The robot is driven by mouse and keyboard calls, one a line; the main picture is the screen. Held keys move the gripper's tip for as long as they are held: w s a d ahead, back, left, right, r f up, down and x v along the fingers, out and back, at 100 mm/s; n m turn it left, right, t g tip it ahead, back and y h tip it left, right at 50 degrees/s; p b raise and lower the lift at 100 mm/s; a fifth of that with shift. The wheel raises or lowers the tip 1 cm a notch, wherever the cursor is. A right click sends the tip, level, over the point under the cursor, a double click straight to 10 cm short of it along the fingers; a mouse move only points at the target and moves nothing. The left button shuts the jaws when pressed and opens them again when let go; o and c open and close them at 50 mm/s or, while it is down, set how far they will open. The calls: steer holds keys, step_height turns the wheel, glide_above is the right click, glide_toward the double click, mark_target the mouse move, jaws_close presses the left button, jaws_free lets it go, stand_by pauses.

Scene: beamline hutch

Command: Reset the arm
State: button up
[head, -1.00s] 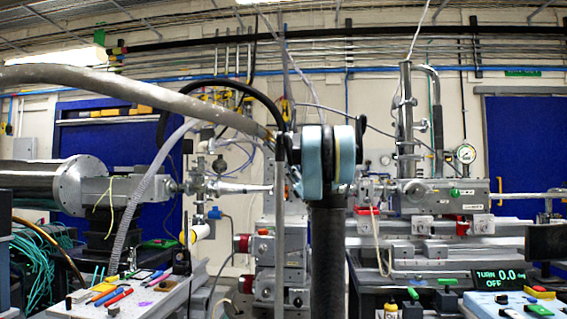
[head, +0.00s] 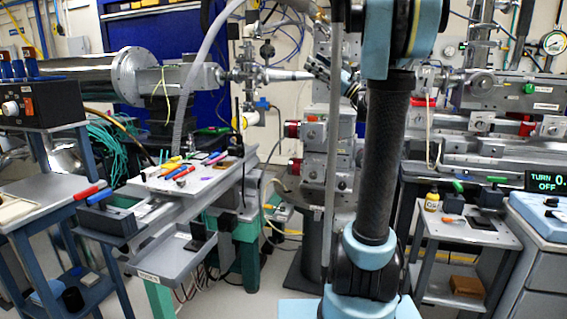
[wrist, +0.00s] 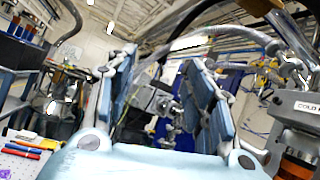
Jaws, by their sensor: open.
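My gripper (wrist: 160,64) shows in the wrist view with its two light-blue padded fingers spread wide apart. Nothing is between them. The wrist camera looks upward at a slant toward the ceiling and beamline pipes. In the head view my arm (head: 385,155) stands upright right of the middle, a dark link between light-blue joints. Its top runs out of the picture. My gripper is hard to make out there, partly hidden behind the arm and a cable.
A bench (head: 190,185) with coloured pens stands left of my arm, with a grey tray (head: 160,268) at its front. Beamline hardware (head: 325,160) is close behind my arm. Bare floor (head: 235,300) shows between them.

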steer(key=s+a+f+n+g+h, duration=0.4)
steer(key=s+a+f+n+h, duration=0.15)
steer(key=s+f, duration=0.5)
steer(key=s+a+f+n+g+h, duration=0.3)
steer(key=s+a+f+n+h, duration=0.25)
steer(key=f, duration=0.85)
steer(key=s+d+f+n+g+h, duration=0.1)
steer(key=s+d+f+n+h, duration=0.1)
steer(key=s+f, duration=0.45)
steer(key=s+d+f+n+g+h, duration=0.1)
steer(key=s+d+f+n+h, duration=0.15)
steer(key=s+f, duration=0.35)
steer(key=s+d+f+n+h, duration=0.5)
steer(key=s+d+f+h, duration=0.1)
steer(key=d+f, duration=0.6)
steer(key=shift+s+n, duration=0.35)
steer(key=shift+s, duration=0.25)
steer(key=shift+w, duration=0.1)
steer(key=shift+w+f, duration=0.2)
steer(key=shift+w, duration=0.15)
steer(key=shift+c, duration=0.5)
